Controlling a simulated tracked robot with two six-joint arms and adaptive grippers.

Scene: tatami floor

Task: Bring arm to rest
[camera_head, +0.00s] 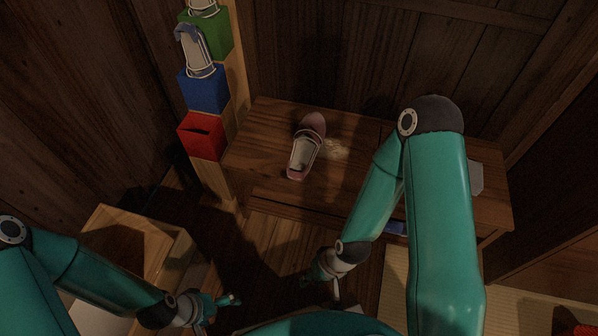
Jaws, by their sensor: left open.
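My left arm comes in from the lower left, and its gripper (221,309) is open, low over the floor in front of the bench. No object shows between its fingers. My right arm bends down from the right, its elbow high in front of the bench. Its gripper (321,280) points down in front of the bench, right of the left gripper. Its fingers are small and dark here, so I cannot tell whether they are open or shut. The two grippers are apart.
A wooden bench (255,150) bears a pinkish shoe (304,150). A pale object (477,178) is partly hidden by my right arm. Red (201,136), blue (204,91) and green (217,36) bins line a post. A wooden box (150,243) stands beside my left arm.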

